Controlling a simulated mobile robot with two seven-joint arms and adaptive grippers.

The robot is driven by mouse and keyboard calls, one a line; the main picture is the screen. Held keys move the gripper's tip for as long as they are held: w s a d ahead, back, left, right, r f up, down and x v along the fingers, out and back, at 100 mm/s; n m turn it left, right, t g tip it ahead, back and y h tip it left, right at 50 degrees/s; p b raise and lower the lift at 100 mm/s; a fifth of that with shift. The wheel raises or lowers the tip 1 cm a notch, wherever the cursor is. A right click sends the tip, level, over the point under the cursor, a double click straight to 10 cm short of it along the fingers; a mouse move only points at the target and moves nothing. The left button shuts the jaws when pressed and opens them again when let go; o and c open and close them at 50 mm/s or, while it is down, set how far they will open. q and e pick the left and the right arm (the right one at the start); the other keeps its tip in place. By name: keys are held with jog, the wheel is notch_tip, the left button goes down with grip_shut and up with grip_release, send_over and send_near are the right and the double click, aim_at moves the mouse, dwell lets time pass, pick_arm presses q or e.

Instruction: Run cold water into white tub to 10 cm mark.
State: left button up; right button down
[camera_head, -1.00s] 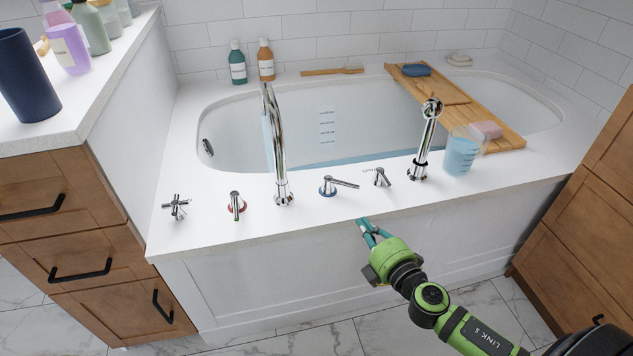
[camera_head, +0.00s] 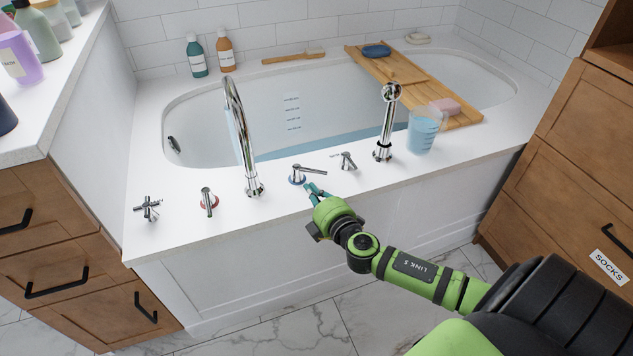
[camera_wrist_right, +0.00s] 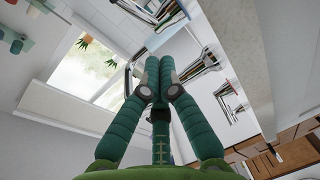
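The white tub (camera_head: 205,110) has blue water (camera_head: 330,143) low inside it, showing below the printed level marks (camera_head: 292,112) on its far wall; the mark text is too small to read. A pale blue stream (camera_head: 236,128) falls beside the tall chrome spout (camera_head: 246,150). The blue-ringed lever tap (camera_head: 299,176) stands right of the spout, its lever pointing right. My right gripper (camera_head: 313,189) is just in front of this lever; I cannot tell whether they touch. In the right wrist view its two teal fingers (camera_wrist_right: 160,68) lie together, empty. My left gripper is out of view.
A red-ringed lever (camera_head: 208,200) and a cross handle (camera_head: 147,208) stand left of the spout. A small knob (camera_head: 347,161), a hand shower (camera_head: 387,125) and a measuring jug (camera_head: 423,132) stand right. A wooden bath tray (camera_head: 420,85) crosses the tub.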

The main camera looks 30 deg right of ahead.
pick_arm(q)
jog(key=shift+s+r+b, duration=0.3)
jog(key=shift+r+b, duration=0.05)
jog(key=shift+b, duration=0.1)
pick_arm(e)
jog(key=shift+w+d+f, duration=0.25)
jog(key=shift+w+d, duration=0.5)
jog(key=shift+d, duration=0.05)
jog(key=shift+w+d+f, duration=0.2)
jog(key=shift+w+d, duration=0.5)
jog(key=shift+d, duration=0.05)
jog(key=shift+d, duration=0.1)
jog(key=shift+w+d+f+b, duration=0.1)
jog(key=shift+d+b, duration=0.3)
jog(key=shift+d, duration=0.15)
jog(key=shift+w+d, duration=0.15)
jog(key=shift+d, duration=0.3)
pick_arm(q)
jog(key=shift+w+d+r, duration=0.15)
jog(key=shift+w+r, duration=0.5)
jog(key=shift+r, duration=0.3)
